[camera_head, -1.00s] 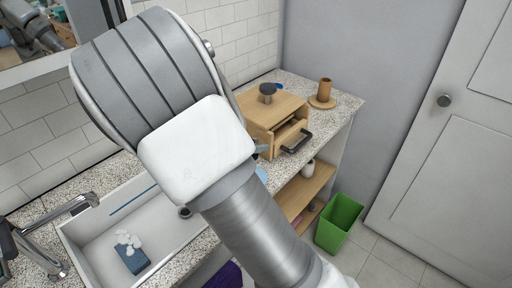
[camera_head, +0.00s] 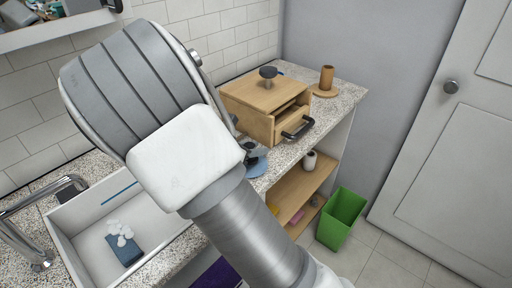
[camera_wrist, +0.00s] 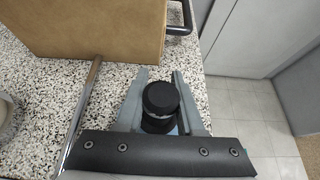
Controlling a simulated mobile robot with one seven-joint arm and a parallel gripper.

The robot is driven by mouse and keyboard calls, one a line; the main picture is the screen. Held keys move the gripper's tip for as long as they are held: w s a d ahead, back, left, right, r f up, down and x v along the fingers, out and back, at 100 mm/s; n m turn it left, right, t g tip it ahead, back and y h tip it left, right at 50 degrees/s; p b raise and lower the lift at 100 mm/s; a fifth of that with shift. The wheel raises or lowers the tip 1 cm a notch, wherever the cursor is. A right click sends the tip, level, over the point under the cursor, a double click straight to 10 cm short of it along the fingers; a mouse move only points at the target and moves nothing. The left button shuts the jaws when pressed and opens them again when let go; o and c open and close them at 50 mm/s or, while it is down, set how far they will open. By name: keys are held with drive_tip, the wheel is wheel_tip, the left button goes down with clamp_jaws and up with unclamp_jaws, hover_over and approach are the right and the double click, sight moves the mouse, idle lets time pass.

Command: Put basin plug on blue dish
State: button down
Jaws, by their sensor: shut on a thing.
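The black basin plug (camera_wrist: 160,98) with a round knob top is between the two grey fingers of my gripper (camera_wrist: 162,84) in the wrist view. My gripper is shut on it. The blue dish (camera_head: 257,167) lies on the speckled counter right of the sink, partly hidden by my arm in the head view. My gripper (camera_head: 252,153) and the dark plug are over the dish there. A little blue shows under the plug in the wrist view. I cannot tell whether the plug touches the dish.
A wooden box (camera_head: 250,95) with a partly open drawer and dark handle (camera_head: 298,128) stands close behind the dish. A dark knobbed object (camera_head: 267,75) is on top. A brown cup (camera_head: 326,78) stands farther back. The sink (camera_head: 90,225) is at left, a green bin (camera_head: 341,218) below.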

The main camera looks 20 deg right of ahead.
drive_tip(key=shift+f+b, duration=0.45)
drive_tip(key=shift+f, duration=0.15)
drive_tip(key=shift+c, duration=2.3)
unclamp_jaws()
drive_tip(key=shift+a, duration=0.1)
drive_tip(key=p+v, duration=0.4)
drive_tip(key=v, duration=1.3)
drive_tip(key=s+d+r+m+g+y+p, duration=0.3)
drive_tip(key=s+d+r+m+g+y, duration=0.1)
drive_tip(key=s+d+r+m, duration=0.45)
drive_tip(key=s+d+r+m+t+y+p, duration=0.2)
drive_tip(key=s+r+m+y, duration=0.4)
drive_tip(key=m, duration=1)
drive_tip(key=s+r+p, duration=0.1)
drive_tip(key=s+r, duration=0.2)
drive_tip(key=r, duration=0.1)
drive_tip(key=shift+s+t+p, duration=0.4)
